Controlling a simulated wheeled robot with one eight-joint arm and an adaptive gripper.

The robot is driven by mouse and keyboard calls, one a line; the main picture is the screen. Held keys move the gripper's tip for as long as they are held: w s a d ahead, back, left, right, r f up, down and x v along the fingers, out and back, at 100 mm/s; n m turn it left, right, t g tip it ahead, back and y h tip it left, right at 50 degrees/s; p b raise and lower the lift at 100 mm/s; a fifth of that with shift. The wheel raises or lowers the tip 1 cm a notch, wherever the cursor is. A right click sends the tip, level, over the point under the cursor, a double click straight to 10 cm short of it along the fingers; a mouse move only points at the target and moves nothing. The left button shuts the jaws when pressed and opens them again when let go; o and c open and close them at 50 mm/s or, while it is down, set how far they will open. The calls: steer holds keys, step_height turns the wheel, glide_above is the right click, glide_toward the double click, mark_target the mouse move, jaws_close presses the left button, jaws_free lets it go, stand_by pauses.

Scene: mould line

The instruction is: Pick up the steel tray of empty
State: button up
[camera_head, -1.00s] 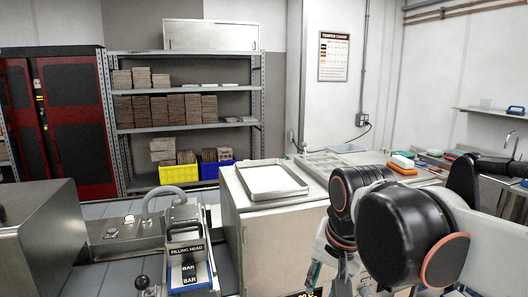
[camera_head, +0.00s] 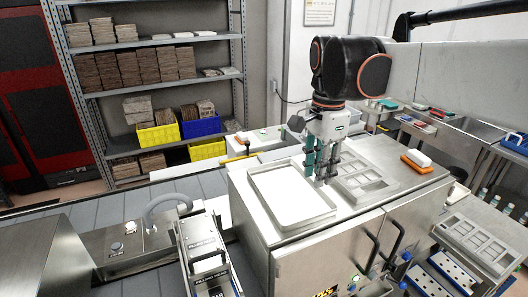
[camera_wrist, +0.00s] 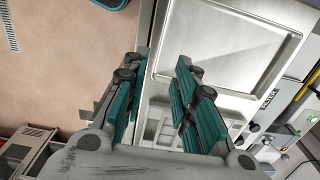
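A shallow, plain steel tray (camera_head: 290,197) with a pale, flat inside lies on the left of the steel cabinet top. A steel tray with several square empty compartments (camera_head: 372,184) lies to its right. My gripper (camera_head: 317,177) points down over the place where the two trays meet, near the plain tray's right rim. In the wrist view my gripper (camera_wrist: 160,68) has its teal fingers apart, with no object clearly held between them. The plain tray (camera_wrist: 228,48) fills the upper middle there. I cannot tell whether the fingertips touch a rim.
The cabinet (camera_head: 325,257) has door handles on its front. An orange and white block (camera_head: 417,162) sits on the top's right side. Another compartment tray (camera_head: 475,241) lies lower right. A filling head (camera_head: 207,260) stands front left; shelving (camera_head: 160,90) is behind.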

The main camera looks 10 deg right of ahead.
step_height(320, 180, down, 8)
steer(key=shift+s+f, duration=0.1)
steer(key=shift+a+f+p, duration=0.1)
steer(key=shift+f+p, duration=0.25)
steer(key=shift+f, duration=2.2)
steer(key=shift+c, duration=0.2)
jaws_close()
